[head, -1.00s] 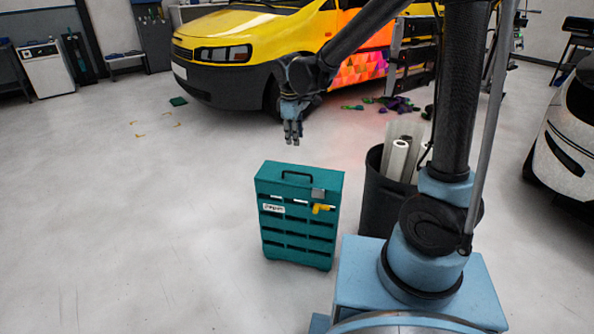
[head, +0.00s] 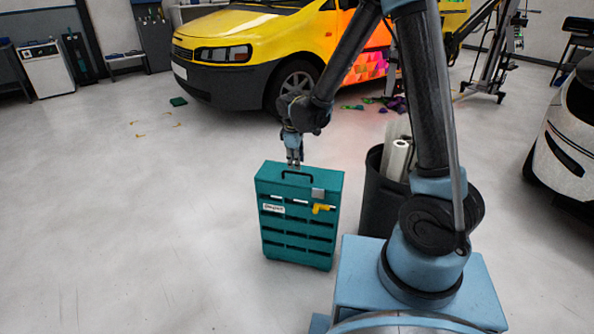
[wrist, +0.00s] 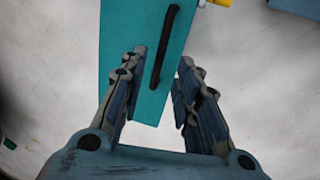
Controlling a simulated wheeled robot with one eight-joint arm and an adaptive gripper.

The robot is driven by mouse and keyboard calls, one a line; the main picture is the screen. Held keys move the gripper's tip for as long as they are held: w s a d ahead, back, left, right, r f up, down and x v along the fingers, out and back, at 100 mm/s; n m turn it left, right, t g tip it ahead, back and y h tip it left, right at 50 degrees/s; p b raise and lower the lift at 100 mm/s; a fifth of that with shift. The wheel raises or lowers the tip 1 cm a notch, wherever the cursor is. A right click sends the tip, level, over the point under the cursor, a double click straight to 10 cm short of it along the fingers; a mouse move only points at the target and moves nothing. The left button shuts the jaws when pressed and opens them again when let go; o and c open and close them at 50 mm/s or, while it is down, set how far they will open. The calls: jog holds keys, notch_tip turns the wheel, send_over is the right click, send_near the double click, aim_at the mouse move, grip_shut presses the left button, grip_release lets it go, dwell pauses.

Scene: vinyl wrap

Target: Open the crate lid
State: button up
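The crate (head: 298,229) is a teal upright case with rows of dark slots in front, standing on the floor in the head view. Its flat top lid (head: 275,173) carries a black bar handle (head: 297,175), and the lid looks shut. In the wrist view the teal lid (wrist: 125,45) lies below my gripper, with the black handle (wrist: 164,48) ahead of and between the fingers. My gripper (wrist: 160,75) is open and empty, pointing down. In the head view my gripper (head: 294,161) is at the lid's back edge, just behind the handle; whether it touches the lid cannot be told.
A grey catch (head: 318,194) and a yellow tool (head: 322,209) show at the crate's upper front right. A black bin (head: 378,212) with white rolls (head: 398,157) stands to the right. A yellow van (head: 245,40) is behind.

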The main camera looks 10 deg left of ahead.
aim_at(297, 173)
jog(key=shift+w+f, duration=0.25)
jog(key=shift+f, duration=1)
jog(key=shift+w+f, duration=0.25)
jog(key=shift+f, duration=0.95)
grip_shut()
